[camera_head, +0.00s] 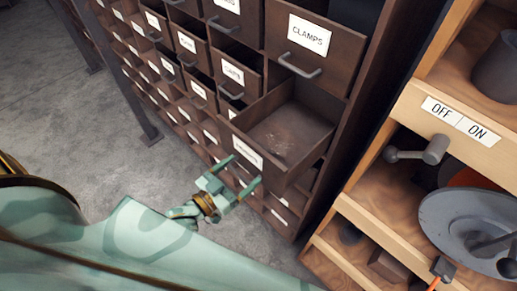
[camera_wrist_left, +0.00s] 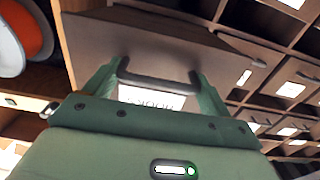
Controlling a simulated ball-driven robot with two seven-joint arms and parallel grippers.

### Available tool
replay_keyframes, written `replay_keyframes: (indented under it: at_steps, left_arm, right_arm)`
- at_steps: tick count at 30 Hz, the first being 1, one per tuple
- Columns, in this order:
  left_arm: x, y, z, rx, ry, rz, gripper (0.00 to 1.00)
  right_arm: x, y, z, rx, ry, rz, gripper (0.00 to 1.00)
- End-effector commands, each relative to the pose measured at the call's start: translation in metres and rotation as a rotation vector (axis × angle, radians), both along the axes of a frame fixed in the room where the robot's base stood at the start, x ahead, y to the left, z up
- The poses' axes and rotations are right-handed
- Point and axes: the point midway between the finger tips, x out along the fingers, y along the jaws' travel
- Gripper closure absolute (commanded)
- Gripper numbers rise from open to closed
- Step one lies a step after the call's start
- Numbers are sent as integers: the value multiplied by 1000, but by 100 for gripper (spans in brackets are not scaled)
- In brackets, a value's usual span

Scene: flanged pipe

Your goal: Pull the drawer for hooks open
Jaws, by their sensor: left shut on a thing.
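The hooks drawer (camera_head: 290,136) is a brown drawer in the dark cabinet, pulled part way out; its inside looks empty in the head view. Its white label (camera_wrist_left: 150,98), which seems to read HOOKS, faces my wrist camera. My left gripper (camera_head: 236,174) is at the drawer's front, with a finger on each side of the handle. In the left wrist view the dark bar handle (camera_wrist_left: 158,82) lies between the two green fingers, and my left gripper (camera_wrist_left: 157,85) is shut on it. In the head view the handle is hidden by the gripper. My right gripper is not in view.
The clamps drawer (camera_head: 314,45) sits just above, with its own bar handle. Several other labelled drawers, some partly open, fill the cabinet to the left. A wooden shelf (camera_head: 460,118) with an OFF/ON label and a grey disc (camera_head: 465,225) stands at right. Grey floor (camera_head: 70,120) is clear at left.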

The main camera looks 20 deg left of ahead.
Motion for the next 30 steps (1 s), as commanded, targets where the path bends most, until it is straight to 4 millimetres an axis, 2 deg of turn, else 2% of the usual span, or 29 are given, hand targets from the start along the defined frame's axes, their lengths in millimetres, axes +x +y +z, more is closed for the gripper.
replay_keyframes:
  at_steps: [3, 9, 23, 24, 25, 30]
  left_arm:
    - [-23, 8, 2, 0, 0, 0, 58]
    - [-43, 16, 1, -2, -2, 0, 58]
    - [-49, 18, 0, 0, -3, 0, 58]
    - [-49, 18, 0, 0, -3, 0, 6]
    - [-49, 18, 0, 0, -3, 0, 1]
    - [-49, 18, 0, -1, -3, 0, 1]
  right_arm:
    - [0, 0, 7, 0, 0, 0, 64]
    - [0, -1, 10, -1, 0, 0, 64]
    - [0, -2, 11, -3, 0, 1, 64]
    - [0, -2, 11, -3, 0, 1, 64]
    - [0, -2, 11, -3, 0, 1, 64]
    - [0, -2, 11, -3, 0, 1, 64]
